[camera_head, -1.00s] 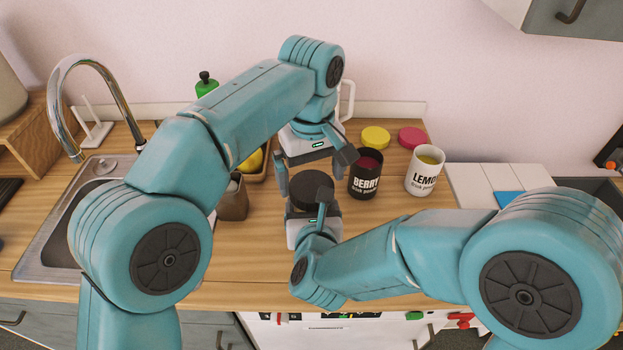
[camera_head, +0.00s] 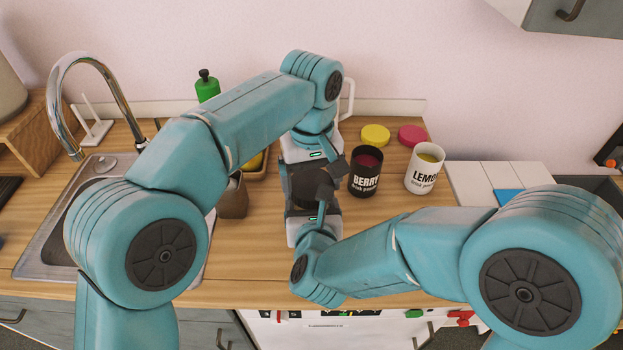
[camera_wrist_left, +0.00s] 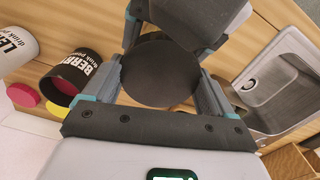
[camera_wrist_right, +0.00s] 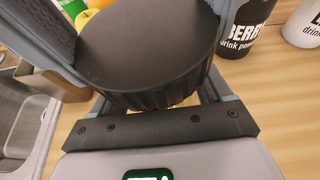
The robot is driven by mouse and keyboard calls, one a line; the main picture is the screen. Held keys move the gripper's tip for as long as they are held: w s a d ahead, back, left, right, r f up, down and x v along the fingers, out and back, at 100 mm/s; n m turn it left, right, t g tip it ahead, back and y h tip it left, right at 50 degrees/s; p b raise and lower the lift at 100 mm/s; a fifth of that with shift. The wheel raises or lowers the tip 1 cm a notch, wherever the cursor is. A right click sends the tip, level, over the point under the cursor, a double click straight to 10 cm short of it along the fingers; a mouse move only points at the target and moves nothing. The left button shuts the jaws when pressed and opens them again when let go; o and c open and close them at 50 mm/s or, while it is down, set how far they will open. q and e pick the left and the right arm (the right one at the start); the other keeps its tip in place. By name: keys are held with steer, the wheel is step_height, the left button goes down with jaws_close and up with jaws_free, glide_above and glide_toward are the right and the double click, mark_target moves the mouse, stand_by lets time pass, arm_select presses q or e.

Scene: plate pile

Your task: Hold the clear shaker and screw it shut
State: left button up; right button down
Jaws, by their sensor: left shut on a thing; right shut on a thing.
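A black ribbed lid (camera_wrist_right: 145,50) fills the right wrist view and shows as a dark disc in the left wrist view (camera_wrist_left: 158,70). The shaker's clear body is almost wholly hidden beneath it. My left gripper (camera_head: 312,180) comes from above with its fingers on both sides of the lid, shut on it. My right gripper (camera_head: 316,205) is just below and nearer, shut on the shaker under the lid. The two grippers nearly touch. Whether the lid sits flush on the shaker is hidden.
A black BERRY tin (camera_head: 365,172) stands close right of the grippers, with a white LEMON tin (camera_head: 424,170) beyond. Yellow (camera_head: 375,135) and pink (camera_head: 411,135) lids lie behind. A brown container (camera_head: 232,197) and the sink (camera_head: 50,262) are left.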

arm_select(q)
steer(key=m, duration=0.4)
steer(key=shift+m, duration=0.3)
steer(key=m, duration=0.4)
steer(key=o, duration=1)
steer(key=shift+c, duration=0.2)
steer(key=shift+r, duration=2.2)
